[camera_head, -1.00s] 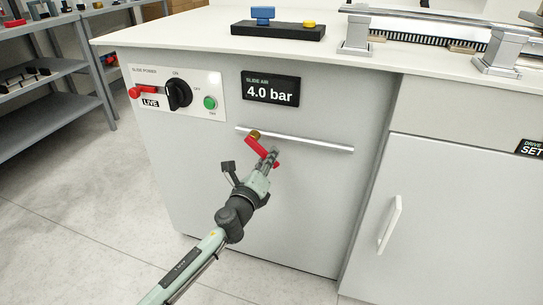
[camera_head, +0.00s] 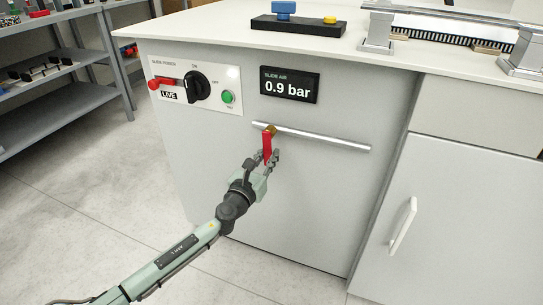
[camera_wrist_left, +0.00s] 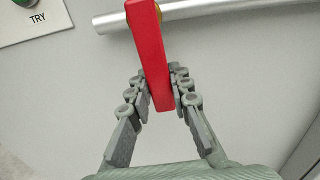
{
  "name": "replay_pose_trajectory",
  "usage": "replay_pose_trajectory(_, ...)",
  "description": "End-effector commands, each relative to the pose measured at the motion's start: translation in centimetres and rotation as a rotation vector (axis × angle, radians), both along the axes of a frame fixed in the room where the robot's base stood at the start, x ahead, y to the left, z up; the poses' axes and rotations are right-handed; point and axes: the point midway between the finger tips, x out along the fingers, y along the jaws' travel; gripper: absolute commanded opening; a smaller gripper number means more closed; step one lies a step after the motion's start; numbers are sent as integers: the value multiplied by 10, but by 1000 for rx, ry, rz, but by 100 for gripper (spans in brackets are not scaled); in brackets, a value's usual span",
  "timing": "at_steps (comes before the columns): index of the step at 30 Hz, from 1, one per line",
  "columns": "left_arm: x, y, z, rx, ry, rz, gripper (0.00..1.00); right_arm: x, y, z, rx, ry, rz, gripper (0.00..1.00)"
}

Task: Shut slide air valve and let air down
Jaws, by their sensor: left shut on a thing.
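The slide air valve has a red lever (camera_head: 267,145) that hangs nearly straight down from a brass pivot (camera_head: 270,129) at the left end of a silver pipe (camera_head: 315,138). My left gripper (camera_head: 267,159) is shut on the lower part of the red lever. In the left wrist view the red lever (camera_wrist_left: 149,50) runs down between the two grey fingers, which press on both its sides. The slide air display (camera_head: 290,85) reads 0.9 bar. My right gripper is not in view.
The slide power panel (camera_head: 193,85) is up and left of the valve, with a red lever, a black knob, a green button and a LIVE label. The worktop above carries a black block (camera_head: 298,25) with blue and yellow parts. A cabinet door handle (camera_head: 403,225) sticks out at right.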

Motion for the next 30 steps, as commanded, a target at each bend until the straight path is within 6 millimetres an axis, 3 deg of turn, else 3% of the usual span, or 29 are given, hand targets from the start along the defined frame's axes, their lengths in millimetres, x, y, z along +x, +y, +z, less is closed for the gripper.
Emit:
replay_pose_trajectory(20, 2, 5, 0, 63, -22, 2, 0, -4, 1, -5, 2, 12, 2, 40)
replay_pose_trajectory(21, 2, 5, 0, 63, -22, 2, 22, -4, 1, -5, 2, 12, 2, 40)
replay_pose_trajectory(26, 2, 5, 0, 62, -21, 2, 41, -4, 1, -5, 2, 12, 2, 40)
replay_pose_trajectory(30, 2, 4, 0, 60, -19, 1, 41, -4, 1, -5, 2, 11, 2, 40)
